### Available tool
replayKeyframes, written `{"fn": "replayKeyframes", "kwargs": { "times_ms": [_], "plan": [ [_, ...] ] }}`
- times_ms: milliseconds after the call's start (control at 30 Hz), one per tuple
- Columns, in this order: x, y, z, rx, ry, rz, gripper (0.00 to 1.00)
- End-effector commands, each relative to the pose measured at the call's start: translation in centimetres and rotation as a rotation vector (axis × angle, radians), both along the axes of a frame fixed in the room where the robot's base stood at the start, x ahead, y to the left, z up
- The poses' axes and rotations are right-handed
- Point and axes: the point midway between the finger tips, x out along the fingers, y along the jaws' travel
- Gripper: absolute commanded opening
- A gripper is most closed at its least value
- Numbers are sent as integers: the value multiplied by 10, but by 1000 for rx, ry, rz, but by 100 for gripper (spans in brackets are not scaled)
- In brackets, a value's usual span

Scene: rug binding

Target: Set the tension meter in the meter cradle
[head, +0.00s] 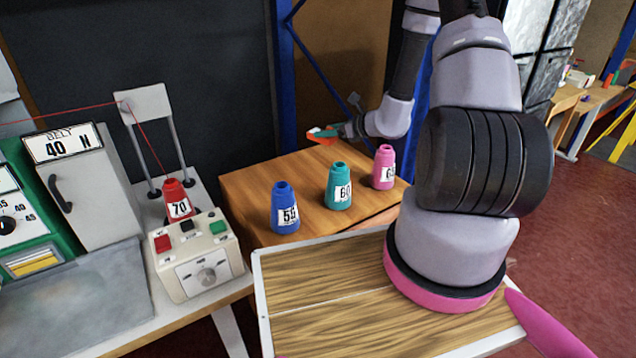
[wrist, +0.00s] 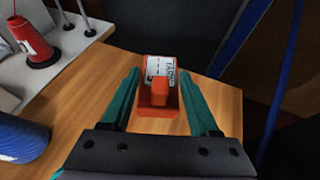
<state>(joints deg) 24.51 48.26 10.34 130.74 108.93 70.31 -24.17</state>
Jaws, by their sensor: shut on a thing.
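The tension meter, an orange body with a white printed label, is between the teal fingers of my gripper (wrist: 160,95) in the wrist view; its label (wrist: 158,68) faces the camera. In the head view my gripper (head: 335,133) shows small at the wooden table's back edge, with the orange meter (head: 322,137) at its tips. The gripper is shut on the meter. I cannot tell whether the meter touches the table or hangs a little above it. I cannot make out a separate meter cradle in either view.
Blue (head: 285,210), teal (head: 339,188) and pink (head: 384,168) numbered cones stand on the wooden table (head: 245,185). A red cone (head: 178,200) stands behind a cream button box (head: 195,262) at left. A wood-topped tray (head: 330,325) lies in front. A blue post rises behind.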

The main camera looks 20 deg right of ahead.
Motion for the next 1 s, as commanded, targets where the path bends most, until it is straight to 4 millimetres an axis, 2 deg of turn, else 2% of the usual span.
{"fn": "replayKeyframes", "kwargs": {
  "times_ms": [33, 100, 267, 500, 667, 867, 1000],
  "plan": [
    [-4, 2, -14, 9, 4, 22, 1],
    [-9, 4, -27, 12, 2, 49, 1],
    [-15, 7, -49, 21, 1, 76, 1],
    [-16, 7, -89, 21, 1, 77, 1],
    [-15, 7, -104, 20, -1, 77, 1],
    [-15, 7, -133, 20, 1, 76, 1],
    [-15, 7, -139, 18, -2, 77, 1]
  ]
}}
